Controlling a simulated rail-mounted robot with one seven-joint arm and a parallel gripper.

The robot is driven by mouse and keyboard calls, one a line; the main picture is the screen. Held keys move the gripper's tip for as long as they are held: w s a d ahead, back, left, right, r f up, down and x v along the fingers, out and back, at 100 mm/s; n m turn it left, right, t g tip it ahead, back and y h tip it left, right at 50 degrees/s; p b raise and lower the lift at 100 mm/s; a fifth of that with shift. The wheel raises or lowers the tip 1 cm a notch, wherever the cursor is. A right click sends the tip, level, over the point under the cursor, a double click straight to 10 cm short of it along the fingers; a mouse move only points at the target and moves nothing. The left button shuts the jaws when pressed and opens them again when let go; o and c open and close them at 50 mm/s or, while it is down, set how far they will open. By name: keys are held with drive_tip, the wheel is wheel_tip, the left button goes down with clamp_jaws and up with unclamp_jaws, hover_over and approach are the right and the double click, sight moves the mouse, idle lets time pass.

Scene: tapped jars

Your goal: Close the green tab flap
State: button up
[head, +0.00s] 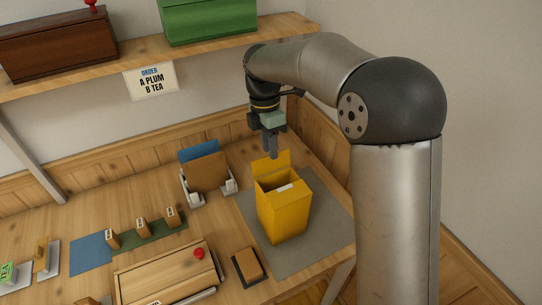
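A tall yellow box (284,216) stands on a grey mat at the right of the table. Its top is open, and a yellow flap (272,161) stands up at its back edge. A small white patch shows at the box's opening. I see no green tab on this flap. My gripper (272,154) points down just behind or above the flap. Its fingers look close together, but their gap is too small to judge. I cannot tell whether they touch the flap.
A holder with brown and blue cards (206,172) stands left of the box. A small brown block (248,265) and a wooden case with a red knob (168,272) lie in front. A green-labelled stand (8,273) is far left. A shelf (215,45) runs above.

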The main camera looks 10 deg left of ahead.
sight(272, 163)
drive_tip(key=shift+s+d+f, duration=0.1)
drive_tip(key=shift+s+f, duration=0.05)
drive_tip(key=shift+f, duration=0.8)
drive_tip(key=shift+s+d+f, duration=0.1)
drive_tip(key=shift+s+f, duration=0.05)
drive_tip(key=shift+f, duration=0.75)
clamp_jaws()
